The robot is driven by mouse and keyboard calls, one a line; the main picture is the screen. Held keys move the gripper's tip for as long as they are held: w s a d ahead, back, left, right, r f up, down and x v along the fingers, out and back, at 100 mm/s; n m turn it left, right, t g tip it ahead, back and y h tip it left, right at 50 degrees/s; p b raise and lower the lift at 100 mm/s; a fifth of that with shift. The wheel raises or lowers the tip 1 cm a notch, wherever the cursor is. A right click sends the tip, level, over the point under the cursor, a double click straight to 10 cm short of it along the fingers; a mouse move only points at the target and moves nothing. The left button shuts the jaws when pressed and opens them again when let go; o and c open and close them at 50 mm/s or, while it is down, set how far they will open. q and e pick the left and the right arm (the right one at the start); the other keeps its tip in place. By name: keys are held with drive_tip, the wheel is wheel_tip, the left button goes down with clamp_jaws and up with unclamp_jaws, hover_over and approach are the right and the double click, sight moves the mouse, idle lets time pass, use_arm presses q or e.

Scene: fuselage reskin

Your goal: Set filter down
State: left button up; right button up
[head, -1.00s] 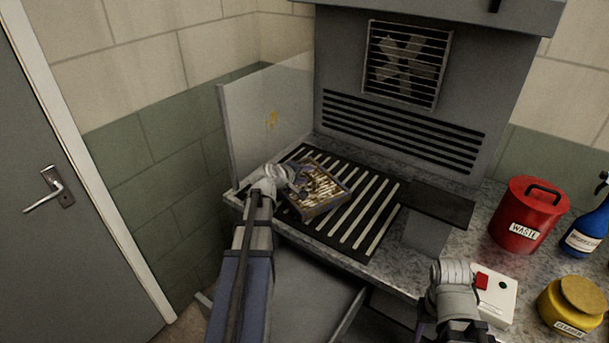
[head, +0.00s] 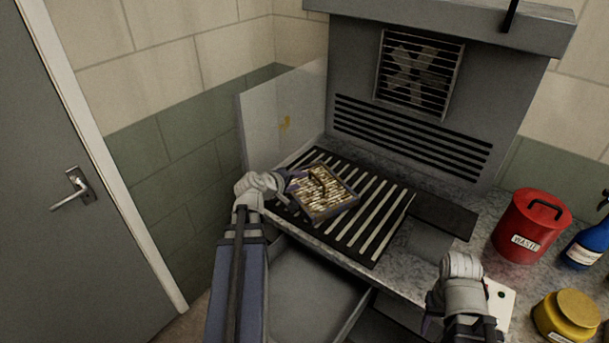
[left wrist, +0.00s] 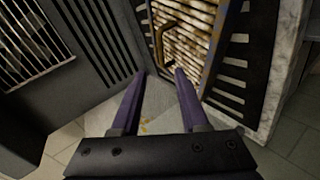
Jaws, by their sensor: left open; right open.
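The filter (head: 328,196) is a framed panel with pale pleats and a dark handle. It lies on the black slotted grille of the bench in the head view. In the left wrist view the filter (left wrist: 196,45) shows at the top, with its bent handle just beyond my fingertips. My left gripper (head: 292,184) is at the filter's left edge. In the left wrist view its purple fingers (left wrist: 160,80) are apart with nothing between them. My right gripper is low at the right in the head view; its fingers (head: 428,322) are mostly hidden behind its wrist.
The slotted grille (head: 378,222) has free room right of the filter. A clear side panel (head: 285,115) stands at the left. A vented hood (head: 410,110) rises behind. A red waste can (head: 528,228), blue spray bottle (head: 583,245) and yellow jar (head: 566,315) stand at the right.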

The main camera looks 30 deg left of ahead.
use_arm(q)
drive_tip(key=shift+s+r, duration=0.15)
drive_tip(key=shift+s, duration=0.15)
